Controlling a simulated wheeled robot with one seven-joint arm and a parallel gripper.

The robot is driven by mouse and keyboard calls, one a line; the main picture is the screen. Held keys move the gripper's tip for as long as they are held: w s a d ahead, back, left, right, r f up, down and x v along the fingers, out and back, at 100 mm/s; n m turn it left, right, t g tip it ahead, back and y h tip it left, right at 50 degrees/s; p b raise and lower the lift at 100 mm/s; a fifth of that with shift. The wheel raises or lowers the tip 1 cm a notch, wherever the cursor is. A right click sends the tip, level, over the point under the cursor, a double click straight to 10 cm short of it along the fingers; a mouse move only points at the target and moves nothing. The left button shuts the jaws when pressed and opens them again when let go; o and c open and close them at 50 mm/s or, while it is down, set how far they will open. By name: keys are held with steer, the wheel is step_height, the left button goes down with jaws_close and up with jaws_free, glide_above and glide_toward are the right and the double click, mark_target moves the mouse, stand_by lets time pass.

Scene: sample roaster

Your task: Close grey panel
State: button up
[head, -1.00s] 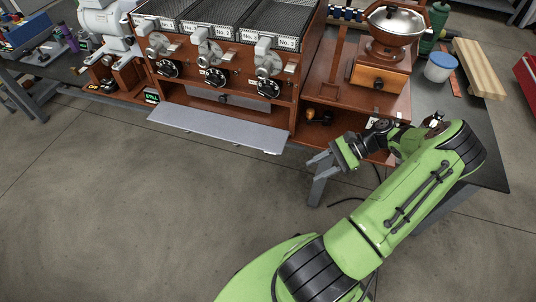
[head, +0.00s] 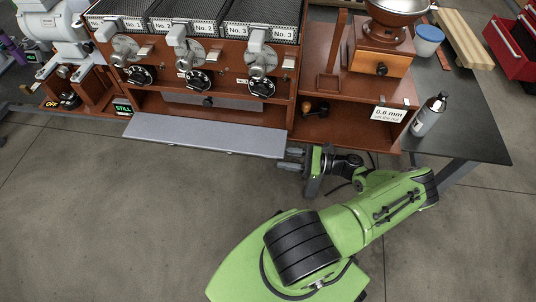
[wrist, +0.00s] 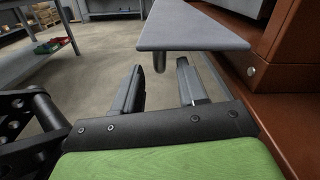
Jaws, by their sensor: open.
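The grey panel (head: 205,137) is folded down at the front of the wooden roaster unit. It lies roughly flat and juts out over the floor, below an open slot. In the wrist view the panel (wrist: 195,30) is seen nearly edge-on, with a short round metal stub under its near end. My gripper (head: 288,160) is at the right end of the panel, with its fingers pointing left. In the wrist view my gripper (wrist: 160,85) is open and empty, its fingertips close to the panel's near end and slightly below it. I cannot tell whether they touch.
The roaster unit (head: 215,65) has several knobs and levers above the panel. A grinder (head: 382,50) stands to its right. The floor (head: 110,220) in front is clear.

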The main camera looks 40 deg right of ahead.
mark_target(269, 156)
steer(key=x, duration=0.6)
jaws_close()
